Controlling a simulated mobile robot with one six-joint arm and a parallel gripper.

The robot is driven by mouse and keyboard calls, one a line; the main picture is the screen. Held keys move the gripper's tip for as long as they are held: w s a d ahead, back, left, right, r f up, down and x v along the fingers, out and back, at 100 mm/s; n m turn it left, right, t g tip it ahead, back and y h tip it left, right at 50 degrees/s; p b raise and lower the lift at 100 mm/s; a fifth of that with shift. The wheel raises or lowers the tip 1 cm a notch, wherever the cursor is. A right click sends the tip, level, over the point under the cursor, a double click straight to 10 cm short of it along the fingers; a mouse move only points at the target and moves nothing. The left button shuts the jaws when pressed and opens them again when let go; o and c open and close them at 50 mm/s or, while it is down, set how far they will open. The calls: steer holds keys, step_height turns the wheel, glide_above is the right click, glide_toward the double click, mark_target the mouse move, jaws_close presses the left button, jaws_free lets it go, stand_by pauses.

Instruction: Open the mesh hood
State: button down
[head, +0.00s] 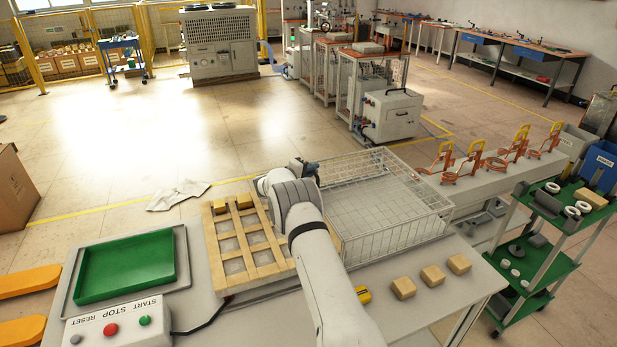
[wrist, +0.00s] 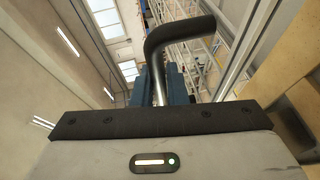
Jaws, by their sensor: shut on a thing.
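The mesh hood (head: 446,216) is a wire box on the grey table, right of my arm in the head view. I cannot tell whether it is raised at all. My gripper (head: 303,170) is at its far left corner, with the wrist hiding part of that side. In the wrist view my gripper (wrist: 168,88) has its blue fingers shut on a dark metal handle (wrist: 181,34), a bar that bends to the right above the fingers. The handle is not clear in the head view.
A wooden lattice (head: 237,262) lies left of my arm, with a green tray (head: 126,267) and a button box (head: 118,324) beyond. Several tan blocks (head: 432,275) sit at the front right. A green trolley (head: 545,262) stands right of the table.

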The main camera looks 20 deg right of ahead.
steer(key=c, duration=1.5)
jaws_free()
steer(key=shift+a, duration=0.1)
steer(key=shift+o, duration=0.2)
steer(key=b+v, duration=0.2)
steer(key=v, duration=0.5)
steer(key=shift+s+a, duration=0.2)
steer(key=shift+a, duration=0.2)
